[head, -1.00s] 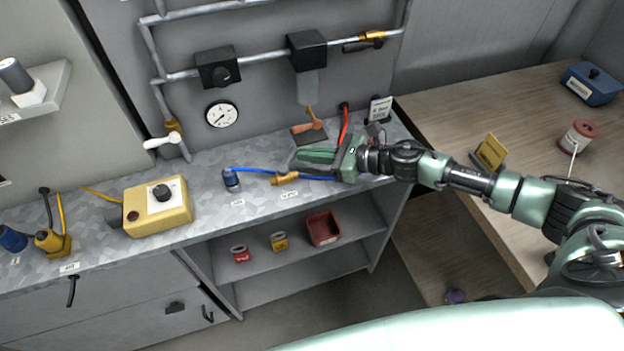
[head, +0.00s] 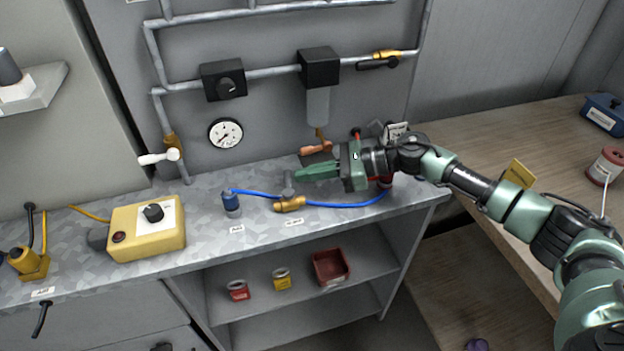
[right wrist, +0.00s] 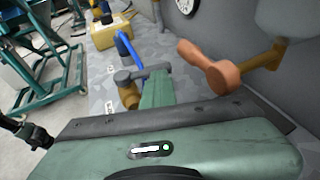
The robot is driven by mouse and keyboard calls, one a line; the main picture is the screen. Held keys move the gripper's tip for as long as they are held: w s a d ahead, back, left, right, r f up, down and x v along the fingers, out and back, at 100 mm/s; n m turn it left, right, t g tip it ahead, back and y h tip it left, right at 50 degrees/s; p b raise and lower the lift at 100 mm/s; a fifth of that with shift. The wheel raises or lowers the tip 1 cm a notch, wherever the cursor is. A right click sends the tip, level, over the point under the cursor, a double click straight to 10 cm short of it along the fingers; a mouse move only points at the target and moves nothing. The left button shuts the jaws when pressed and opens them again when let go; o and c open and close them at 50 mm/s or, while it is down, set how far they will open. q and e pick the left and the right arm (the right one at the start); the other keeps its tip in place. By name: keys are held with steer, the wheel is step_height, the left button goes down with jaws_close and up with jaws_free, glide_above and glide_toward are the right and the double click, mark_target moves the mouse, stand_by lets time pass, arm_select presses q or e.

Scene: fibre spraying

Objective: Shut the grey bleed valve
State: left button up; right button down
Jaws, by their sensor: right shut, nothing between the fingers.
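The grey bleed valve has a brass body (head: 290,204) on the blue hose line, on the metal bench. Its grey lever (head: 288,183) points from the body back towards the wall, across the hose. In the right wrist view the grey lever (right wrist: 142,73) and brass body (right wrist: 128,94) lie just beyond my fingers. My right gripper (head: 299,175) is shut and empty, its tips close beside the lever on its right. I cannot tell whether they touch it. The fingers (right wrist: 157,90) hide part of the valve in the wrist view. My left gripper is not in view.
A copper-coloured lever (head: 316,150) hangs below the grey filter bowl (head: 318,105), close behind my right gripper. A white-handled valve (head: 158,158) is on the wall pipe. The front bench edge is clear.

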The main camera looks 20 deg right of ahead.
steer(key=shift+s+a, duration=0.3)
steer(key=shift+s, duration=0.1)
steer(key=shift+d, duration=0.1)
steer(key=shift+s+d, duration=0.1)
steer(key=shift+d, duration=0.25)
steer(key=b+v, duration=0.2)
steer(key=v, duration=0.4)
steer(key=shift+s+d, duration=0.1)
steer(key=shift+s+d+r, duration=0.1)
steer(key=shift+d+r, duration=0.15)
steer(key=shift+d, duration=0.05)
